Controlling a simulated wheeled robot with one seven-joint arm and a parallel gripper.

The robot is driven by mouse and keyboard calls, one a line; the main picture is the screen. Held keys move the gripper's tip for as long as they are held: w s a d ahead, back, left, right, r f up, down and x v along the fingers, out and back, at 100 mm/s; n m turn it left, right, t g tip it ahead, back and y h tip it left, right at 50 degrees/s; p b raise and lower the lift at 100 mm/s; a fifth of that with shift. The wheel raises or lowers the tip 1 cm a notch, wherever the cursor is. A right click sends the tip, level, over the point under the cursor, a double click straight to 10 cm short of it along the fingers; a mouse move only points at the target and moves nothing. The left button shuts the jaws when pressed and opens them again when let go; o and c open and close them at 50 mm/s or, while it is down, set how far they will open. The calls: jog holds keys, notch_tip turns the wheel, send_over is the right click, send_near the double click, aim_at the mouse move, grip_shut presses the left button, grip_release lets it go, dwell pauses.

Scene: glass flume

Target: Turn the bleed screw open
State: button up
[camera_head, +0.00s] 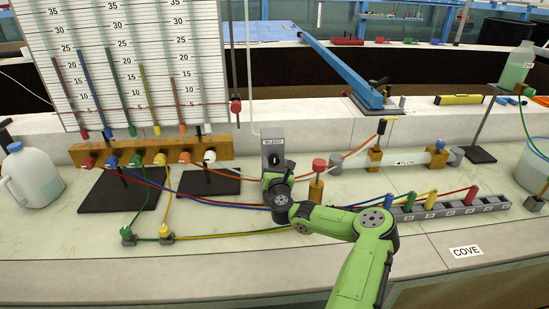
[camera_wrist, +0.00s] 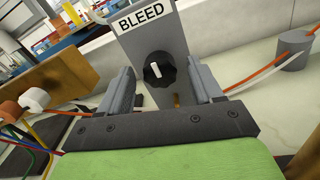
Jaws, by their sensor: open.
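The bleed screw (camera_wrist: 158,70) is a black round knob with a white pointer mark, on the front of a grey block labelled BLEED (camera_wrist: 140,22). The pointer stands near upright, tilted slightly left. The fingers look apart from the knob. The head view does not show the fingers clearly.
A wooden manifold (camera_head: 150,148) with coloured tubes stands to the left, below the scale board (camera_head: 130,55). A red-topped wooden post (camera_head: 318,175) is close to the right of my arm. A grey rack (camera_head: 455,208) with coloured plugs lies farther right. Tubes cross the bench.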

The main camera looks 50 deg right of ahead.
jog(key=shift+x, duration=0.95)
jog(key=c, duration=1)
jog(key=shift+c, duration=0.2)
